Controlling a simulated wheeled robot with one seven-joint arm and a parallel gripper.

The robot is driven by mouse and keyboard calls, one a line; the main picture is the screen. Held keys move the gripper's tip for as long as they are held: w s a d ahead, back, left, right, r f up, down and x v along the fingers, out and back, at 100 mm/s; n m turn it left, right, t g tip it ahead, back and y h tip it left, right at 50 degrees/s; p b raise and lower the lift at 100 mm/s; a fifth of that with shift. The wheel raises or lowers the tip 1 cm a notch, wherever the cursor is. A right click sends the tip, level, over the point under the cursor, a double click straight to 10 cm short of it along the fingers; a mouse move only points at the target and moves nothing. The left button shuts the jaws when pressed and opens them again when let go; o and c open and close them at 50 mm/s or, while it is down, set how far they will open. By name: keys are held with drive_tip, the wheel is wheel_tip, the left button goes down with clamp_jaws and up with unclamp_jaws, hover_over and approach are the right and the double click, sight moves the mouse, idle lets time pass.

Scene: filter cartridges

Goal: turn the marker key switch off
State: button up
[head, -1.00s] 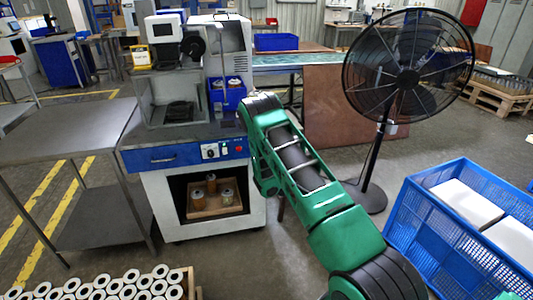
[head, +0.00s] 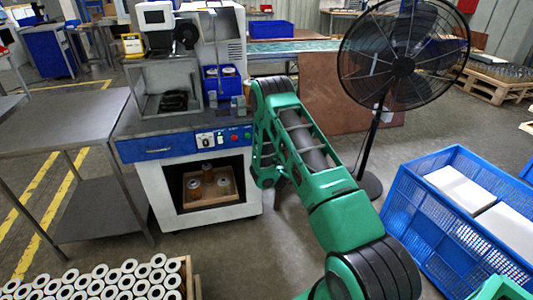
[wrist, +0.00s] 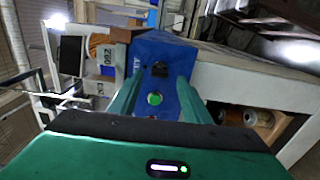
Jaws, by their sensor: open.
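The marker is the machine at left centre in the head view, with a blue front panel (head: 160,147). In the wrist view, the blue panel (wrist: 180,57) lies ahead of my gripper (wrist: 157,103). A black switch (wrist: 160,69) and a green button (wrist: 154,99) show between the two green fingers. The fingers are apart and empty, short of the black switch. Its turned position is too small to read. My gripper is hidden in the head view.
An open bay under the panel holds a wooden tray (head: 207,197) with several cartridges. A steel table (head: 65,120) stands left. A black fan (head: 402,66) and a blue crate (head: 445,235) stand right. A crate of white rolls (head: 100,285) is at front left.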

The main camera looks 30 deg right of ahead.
drive_tip(key=v, duration=0.8)
idle(0.5)
idle(0.5)
